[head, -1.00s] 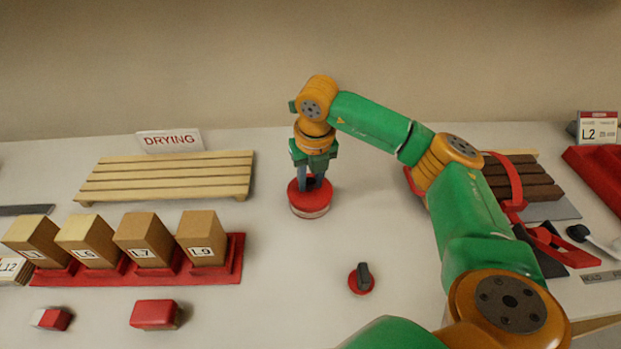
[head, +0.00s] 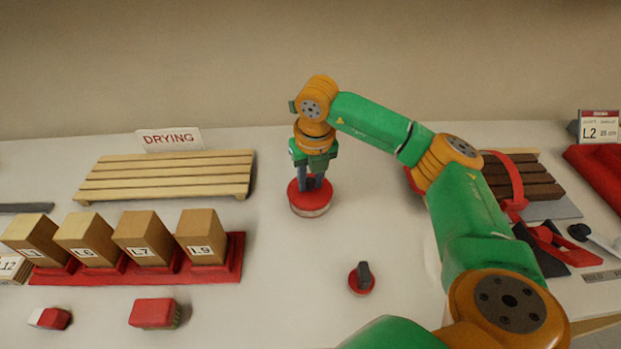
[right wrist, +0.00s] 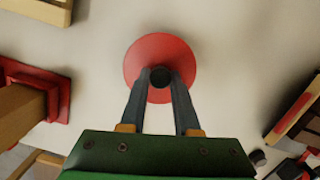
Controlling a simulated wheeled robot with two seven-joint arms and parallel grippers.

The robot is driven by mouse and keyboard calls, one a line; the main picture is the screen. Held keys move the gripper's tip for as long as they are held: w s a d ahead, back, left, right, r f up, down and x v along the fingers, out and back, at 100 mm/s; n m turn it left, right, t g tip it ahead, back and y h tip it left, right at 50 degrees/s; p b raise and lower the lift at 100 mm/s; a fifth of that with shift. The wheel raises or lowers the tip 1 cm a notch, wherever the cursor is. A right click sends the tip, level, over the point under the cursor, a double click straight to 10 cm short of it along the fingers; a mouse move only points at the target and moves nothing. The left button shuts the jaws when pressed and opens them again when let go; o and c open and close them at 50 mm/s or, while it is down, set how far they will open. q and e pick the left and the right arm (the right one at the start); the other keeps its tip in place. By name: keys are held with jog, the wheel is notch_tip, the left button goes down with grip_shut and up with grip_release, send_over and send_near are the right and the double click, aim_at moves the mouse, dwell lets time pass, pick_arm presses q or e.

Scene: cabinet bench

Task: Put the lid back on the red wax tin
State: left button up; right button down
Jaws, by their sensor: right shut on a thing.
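The red wax tin (head: 311,208) stands upright on the bench, with a pale lower side and a red top. The red lid (head: 298,193) is on top of the tin; whether it is fully seated I cannot tell. My right gripper (head: 311,184) points down over it. In the right wrist view the gripper (right wrist: 160,80) is shut on the dark knob at the centre of the round red lid (right wrist: 160,50). The lid hides the tin's body in that view. My left gripper is not in view.
A slatted drying rack (head: 165,176) stands at the back left. A red base (head: 236,262) with several labelled wooden blocks is in front of it. A small red piece with a dark knob (head: 362,279) and a red block (head: 154,313) lie nearer the front.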

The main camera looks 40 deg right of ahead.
dwell(0.3)
jog(key=shift+c, duration=0.4)
grip_release()
notch_tip(320, 180, up, 7)
jog(key=p, duration=0.6)
grip_shut()
dwell(0.3)
jog(key=shift+f, duration=0.1)
dwell(1.2)
